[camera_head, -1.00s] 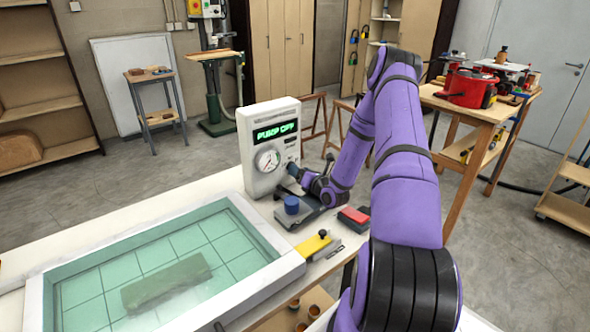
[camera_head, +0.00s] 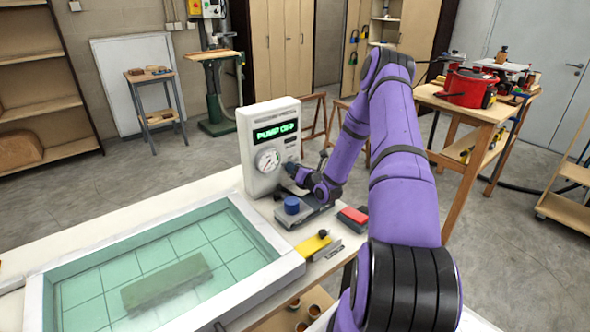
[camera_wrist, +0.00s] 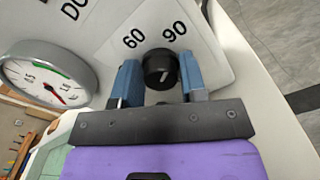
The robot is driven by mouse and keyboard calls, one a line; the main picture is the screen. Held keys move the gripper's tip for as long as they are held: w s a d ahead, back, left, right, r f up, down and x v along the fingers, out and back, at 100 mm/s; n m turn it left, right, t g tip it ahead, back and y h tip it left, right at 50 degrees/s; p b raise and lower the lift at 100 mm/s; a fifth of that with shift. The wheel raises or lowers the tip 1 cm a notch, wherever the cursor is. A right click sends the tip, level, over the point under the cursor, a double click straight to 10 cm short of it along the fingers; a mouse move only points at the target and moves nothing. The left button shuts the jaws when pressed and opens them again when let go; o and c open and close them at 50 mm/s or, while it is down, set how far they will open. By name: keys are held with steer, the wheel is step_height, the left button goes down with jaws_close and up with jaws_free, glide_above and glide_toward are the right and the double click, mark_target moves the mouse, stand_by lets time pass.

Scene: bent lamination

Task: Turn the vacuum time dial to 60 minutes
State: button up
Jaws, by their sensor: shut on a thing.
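The vacuum time dial is a small black round knob (camera_wrist: 160,68) in the wrist view, on the white face of the pump box (camera_head: 250,130). The numbers 60 and 90 are printed above it, 60 to the left and 90 to the right. A short light mark shows on the knob, but I cannot tell exactly where it points. My gripper (camera_wrist: 161,78) has one blue finger on each side of the knob and is shut on it. In the head view my gripper (camera_head: 291,170) is at the lower right of the box's front and hides the dial.
The box's green display (camera_head: 275,131) reads PUMP OFF. A round gauge (camera_head: 267,159) sits left of the dial and also shows in the wrist view (camera_wrist: 45,75). Below are a blue knob (camera_head: 292,205), a red block (camera_head: 354,215) and the glass-topped frame (camera_head: 290,262).

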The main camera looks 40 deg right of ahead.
steer(key=n, duration=0.5)
steer(key=shift+a+n, duration=0.1)
steer(key=shift+n, duration=0.2)
steer(key=n, duration=0.5)
steer(key=shift+n, duration=0.7)
steer(key=o, duration=0.9)
steer(key=shift+a, duration=0.1)
steer(key=s, duration=1)
steer(key=shift+s+a, duration=0.3)
steer(key=shift+s, duration=0.1)
